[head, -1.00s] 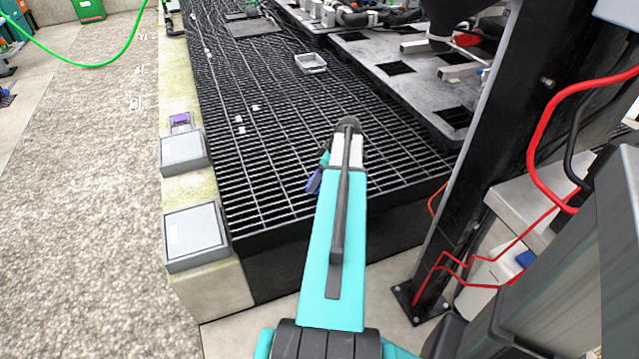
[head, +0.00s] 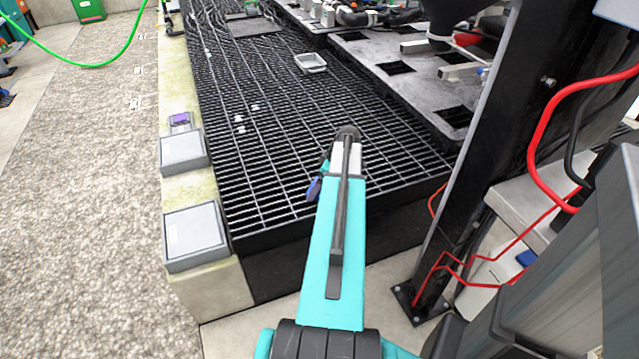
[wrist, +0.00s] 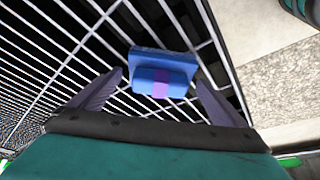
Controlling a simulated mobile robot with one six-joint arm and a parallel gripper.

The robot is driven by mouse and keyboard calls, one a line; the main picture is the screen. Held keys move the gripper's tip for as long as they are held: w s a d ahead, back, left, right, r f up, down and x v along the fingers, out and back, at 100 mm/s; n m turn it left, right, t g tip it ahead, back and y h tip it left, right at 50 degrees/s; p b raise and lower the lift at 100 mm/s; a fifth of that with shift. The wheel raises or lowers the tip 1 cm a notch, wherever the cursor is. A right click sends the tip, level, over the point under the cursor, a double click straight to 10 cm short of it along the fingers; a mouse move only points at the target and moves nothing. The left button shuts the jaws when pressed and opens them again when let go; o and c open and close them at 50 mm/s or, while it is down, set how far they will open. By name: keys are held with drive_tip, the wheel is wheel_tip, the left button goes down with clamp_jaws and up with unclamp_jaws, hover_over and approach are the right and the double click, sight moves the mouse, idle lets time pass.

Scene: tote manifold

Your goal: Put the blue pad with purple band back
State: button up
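The blue pad with a purple band (wrist: 163,62) lies on the black grating in the wrist view, tilted slightly in the picture. Its purple band (wrist: 161,88) crosses the near part. My gripper (wrist: 159,77) is open, with one finger on each side of the pad. Gaps show between both fingers and the pad, and nothing is held. In the head view my arm hides most of the gripper. A small blue part (head: 314,188) shows left of the arm; I cannot tell whether it is the pad or a finger.
Two grey boxes (head: 195,236) stand on the pale ledge at left, with a small purple item (head: 180,118) behind them. A grey tray (head: 310,63) sits farther back on the grating (head: 270,130). A black post (head: 480,150) rises at right.

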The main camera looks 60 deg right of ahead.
idle(0.3)
drive_tip(key=v, duration=1.2)
drive_tip(key=shift+p, duration=0.3)
drive_tip(key=shift+r, duration=0.15)
idle(0.4)
